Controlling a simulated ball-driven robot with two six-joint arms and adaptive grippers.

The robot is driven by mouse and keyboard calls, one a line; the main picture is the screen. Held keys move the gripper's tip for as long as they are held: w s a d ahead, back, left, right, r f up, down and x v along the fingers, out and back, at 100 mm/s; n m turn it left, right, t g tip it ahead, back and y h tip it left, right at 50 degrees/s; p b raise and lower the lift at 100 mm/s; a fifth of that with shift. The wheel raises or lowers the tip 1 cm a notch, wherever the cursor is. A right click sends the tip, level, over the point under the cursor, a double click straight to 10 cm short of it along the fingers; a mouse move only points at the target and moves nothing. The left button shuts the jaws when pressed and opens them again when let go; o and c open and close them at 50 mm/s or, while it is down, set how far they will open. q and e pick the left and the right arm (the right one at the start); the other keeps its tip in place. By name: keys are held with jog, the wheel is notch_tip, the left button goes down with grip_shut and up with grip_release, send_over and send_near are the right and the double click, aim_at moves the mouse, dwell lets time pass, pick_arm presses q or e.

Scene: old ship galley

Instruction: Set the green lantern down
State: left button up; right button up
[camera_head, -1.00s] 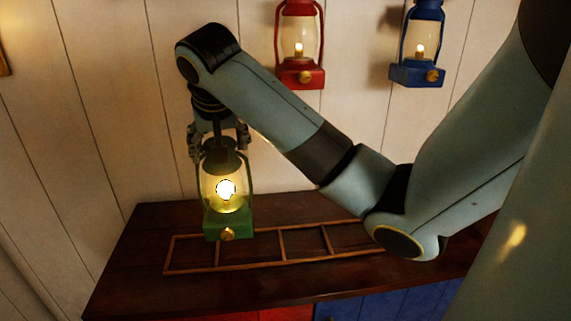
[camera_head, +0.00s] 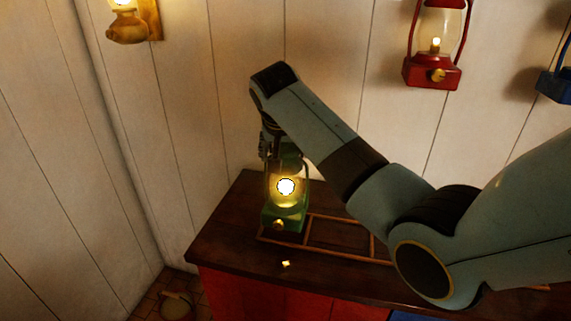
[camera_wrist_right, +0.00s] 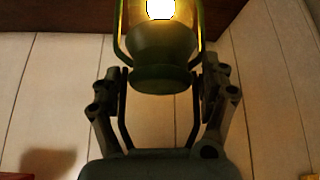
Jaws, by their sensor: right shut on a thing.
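The green lantern (camera_head: 284,217) is lit and upright at the left end of the counter (camera_head: 232,236). Its base appears over or in the left-end compartment of a thin wooden frame (camera_head: 340,250). I cannot tell whether the base touches the counter. My right gripper (camera_head: 272,150) is above the lantern, shut on its upper part, partly hidden behind my arm. In the right wrist view, the lantern's green top (camera_wrist_right: 163,60) sits between the two fingers (camera_wrist_right: 160,88). My left gripper is not in view.
A red lantern (camera_head: 432,74) and a blue lantern (camera_head: 555,86) hang on the plank wall behind. A lit wall lamp (camera_head: 127,27) is at upper left. The frame's compartment right of the green lantern looks empty.

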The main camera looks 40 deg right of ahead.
aim_at(285, 165)
jog(key=shift+w+f+p, duration=0.1)
jog(key=shift+f+p, duration=0.3)
jog(key=shift+f, duration=1.55)
jog(key=o, duration=1.7)
jog(key=shift+f, duration=0.1)
jog(key=shift+c, duration=0.2)
jog(key=v, duration=1.2)
jog(key=shift+s+b, duration=0.2)
jog(key=shift+b, duration=0.15)
